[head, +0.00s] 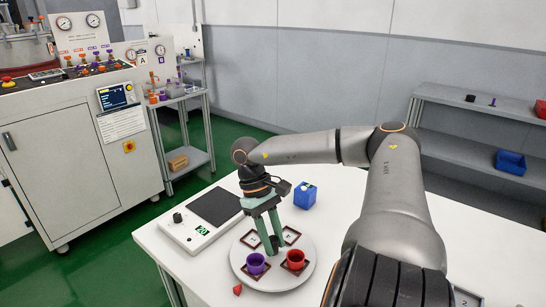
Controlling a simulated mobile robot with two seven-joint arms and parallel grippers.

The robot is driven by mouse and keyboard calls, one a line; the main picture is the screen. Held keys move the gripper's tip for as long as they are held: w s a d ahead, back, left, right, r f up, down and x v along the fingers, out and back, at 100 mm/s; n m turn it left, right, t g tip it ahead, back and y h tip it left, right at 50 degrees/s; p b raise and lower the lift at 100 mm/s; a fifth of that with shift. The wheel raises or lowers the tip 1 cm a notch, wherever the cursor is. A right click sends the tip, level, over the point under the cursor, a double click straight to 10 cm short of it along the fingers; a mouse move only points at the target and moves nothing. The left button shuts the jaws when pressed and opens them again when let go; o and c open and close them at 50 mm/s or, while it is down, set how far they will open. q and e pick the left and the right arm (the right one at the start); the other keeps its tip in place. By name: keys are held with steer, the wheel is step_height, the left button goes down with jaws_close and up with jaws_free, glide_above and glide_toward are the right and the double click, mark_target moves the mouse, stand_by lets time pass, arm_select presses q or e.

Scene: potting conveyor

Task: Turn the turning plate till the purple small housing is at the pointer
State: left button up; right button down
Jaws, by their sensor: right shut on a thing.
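The round grey turning plate (273,281) lies on the white table, with several square brown-rimmed nests on it. The purple small housing (256,264) sits in the front-left nest. A red housing (295,260) sits in the front-right nest. The red pointer (237,289) lies on the table just outside the plate's front-left edge, a little left of the purple housing and nearer the front. My right gripper (272,243) points down at the plate's centre, shut on the dark centre knob (271,246), which its green fingers partly hide. My left gripper is out of view.
A scale (188,234) with a dark pan and green display stands left of the plate. A blue box (304,195) stands behind the plate. My right arm spans the table's right side. The table (185,274) is bare at front left.

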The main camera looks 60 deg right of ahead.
steer(key=c, duration=0.6)
jaws_free()
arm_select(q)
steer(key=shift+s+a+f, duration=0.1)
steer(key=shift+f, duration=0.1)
arm_select(e)
steer(key=shift+w+r, duration=0.1)
steer(key=shift+w+d+r+b, duration=0.1)
steer(key=shift+w+r+b, duration=0.25)
steer(key=shift+r, duration=0.2)
steer(key=p+v, duration=0.3)
steer(key=v, duration=0.1)
steer(key=shift+s+p, duration=0.25)
steer(key=shift+p, duration=0.1)
step_height(320, 180, up, 2)
steer(key=p, duration=0.1)
arm_select(q)
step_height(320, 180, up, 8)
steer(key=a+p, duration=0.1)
steer(key=p, duration=0.4)
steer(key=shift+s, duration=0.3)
arm_select(e)
glide_toward(273, 239)
steer(key=shift+v, duration=1.1)
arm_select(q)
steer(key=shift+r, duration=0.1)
